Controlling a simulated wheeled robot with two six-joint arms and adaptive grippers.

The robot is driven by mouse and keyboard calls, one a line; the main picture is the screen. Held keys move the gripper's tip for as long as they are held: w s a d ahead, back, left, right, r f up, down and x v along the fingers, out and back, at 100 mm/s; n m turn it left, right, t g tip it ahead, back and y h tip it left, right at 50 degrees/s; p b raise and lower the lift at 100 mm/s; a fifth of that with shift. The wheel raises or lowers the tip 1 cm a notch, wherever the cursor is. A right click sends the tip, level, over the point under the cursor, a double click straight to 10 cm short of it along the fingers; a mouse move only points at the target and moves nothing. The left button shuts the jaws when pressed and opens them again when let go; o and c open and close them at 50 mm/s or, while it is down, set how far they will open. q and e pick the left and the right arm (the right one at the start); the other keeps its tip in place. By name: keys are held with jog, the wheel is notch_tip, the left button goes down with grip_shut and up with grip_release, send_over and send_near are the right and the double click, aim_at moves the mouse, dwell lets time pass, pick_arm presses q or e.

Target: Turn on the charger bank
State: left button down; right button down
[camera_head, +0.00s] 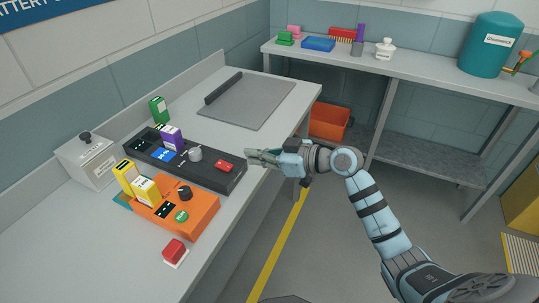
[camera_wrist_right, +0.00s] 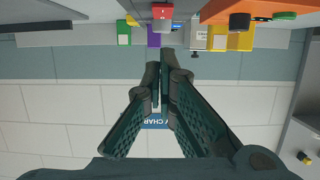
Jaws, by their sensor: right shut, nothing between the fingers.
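A long black charger unit (camera_head: 205,175) lies on the left bench, with a purple battery (camera_head: 172,138) standing in it, a blue display (camera_head: 163,154), a grey knob (camera_head: 195,154) and a red switch (camera_head: 225,166) at its right end. My right gripper (camera_head: 249,156) is shut and empty, just right of the red switch and pointing at it; contact cannot be made out. In the right wrist view, my shut fingers (camera_wrist_right: 160,74) lie below the red switch (camera_wrist_right: 163,11) in the picture. My left gripper is out of view.
A red button on a white base (camera_head: 175,252) is nearer. A grey box (camera_head: 88,160) and green battery (camera_head: 159,110) stand behind.

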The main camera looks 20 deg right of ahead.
jog(key=v, duration=0.4)
jog(key=shift+d+f, duration=0.1)
jog(key=shift+f, duration=0.3)
